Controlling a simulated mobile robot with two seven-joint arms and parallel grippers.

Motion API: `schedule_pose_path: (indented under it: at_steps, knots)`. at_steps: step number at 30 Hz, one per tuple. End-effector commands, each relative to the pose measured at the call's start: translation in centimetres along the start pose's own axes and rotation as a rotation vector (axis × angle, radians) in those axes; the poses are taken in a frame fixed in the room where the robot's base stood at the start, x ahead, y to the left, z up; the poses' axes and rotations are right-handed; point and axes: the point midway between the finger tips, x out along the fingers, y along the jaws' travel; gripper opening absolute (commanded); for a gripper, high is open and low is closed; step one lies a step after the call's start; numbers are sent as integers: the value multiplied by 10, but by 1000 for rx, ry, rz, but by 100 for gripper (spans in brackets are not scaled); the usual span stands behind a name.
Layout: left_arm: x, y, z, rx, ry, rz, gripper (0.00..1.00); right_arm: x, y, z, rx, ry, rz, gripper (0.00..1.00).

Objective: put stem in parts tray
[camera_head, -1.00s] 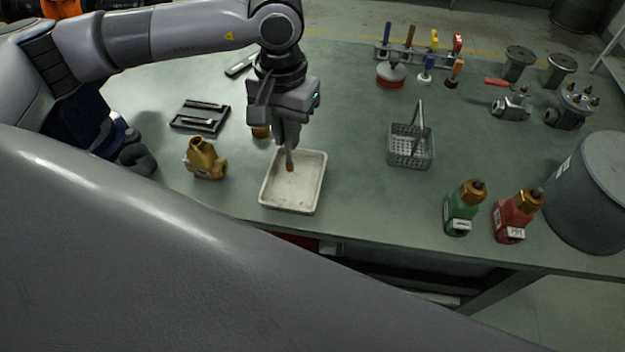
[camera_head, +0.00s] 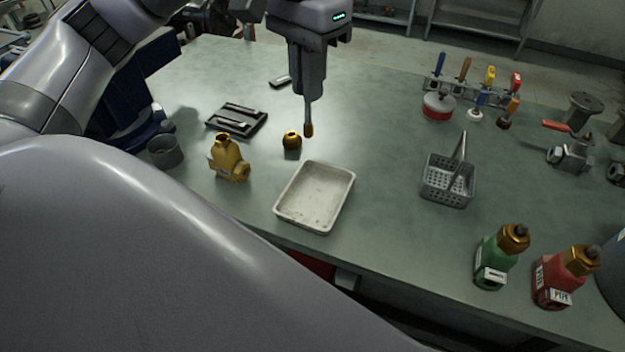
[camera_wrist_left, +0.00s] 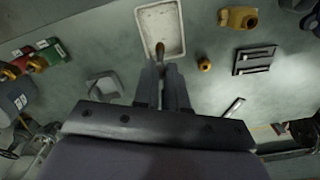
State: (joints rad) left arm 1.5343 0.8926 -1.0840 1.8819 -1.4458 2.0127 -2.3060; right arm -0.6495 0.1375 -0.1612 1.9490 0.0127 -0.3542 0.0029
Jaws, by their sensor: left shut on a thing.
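The stem (camera_head: 308,118) is a thin grey rod with a brown lower end. My left gripper (camera_head: 309,92) is shut on its upper part, and it hangs upright, tip down. The parts tray (camera_head: 314,198) is a shallow, empty off-white tray near the bench's front edge. In the head view the stem's tip shows just beyond the tray's far edge, apart from it. In the left wrist view the stem (camera_wrist_left: 160,50) points from the fingers (camera_wrist_left: 160,75) toward the tray (camera_wrist_left: 180,45), its tip overlapping the tray's interior. The upper stem is hidden between the fingers. My right gripper is not seen.
The bench between tray and basket is clear.

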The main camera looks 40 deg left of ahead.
Motion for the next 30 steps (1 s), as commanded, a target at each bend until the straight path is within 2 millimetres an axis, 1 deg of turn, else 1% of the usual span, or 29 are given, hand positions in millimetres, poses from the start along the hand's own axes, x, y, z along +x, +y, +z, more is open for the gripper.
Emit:
schedule_pose_path:
  at_steps: [1, 3, 11, 15, 18, 21, 26, 29, 30]
  knots:
    - [14, 0, 1, 1, -6, 2, 0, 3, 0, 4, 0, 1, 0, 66]
    - [28, 0, 1, 0, -7, 2, 0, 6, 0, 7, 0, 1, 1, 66]
    - [76, 1, 1, -2, -5, 2, 0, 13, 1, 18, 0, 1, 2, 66]
    - [105, 0, 1, -2, -5, 1, 0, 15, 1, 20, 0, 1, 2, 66]
    - [124, 0, 1, -3, -5, 0, 0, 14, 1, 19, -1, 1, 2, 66]
    - [136, 0, 0, -3, -2, 0, 0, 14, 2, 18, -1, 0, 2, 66]
    - [146, 0, 0, -3, -1, 0, 0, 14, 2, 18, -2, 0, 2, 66]
    - [157, 0, 1, -3, -4, 0, 0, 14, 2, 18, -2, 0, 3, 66]
    - [164, 0, 1, -4, -4, 0, 0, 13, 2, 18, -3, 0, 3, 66]
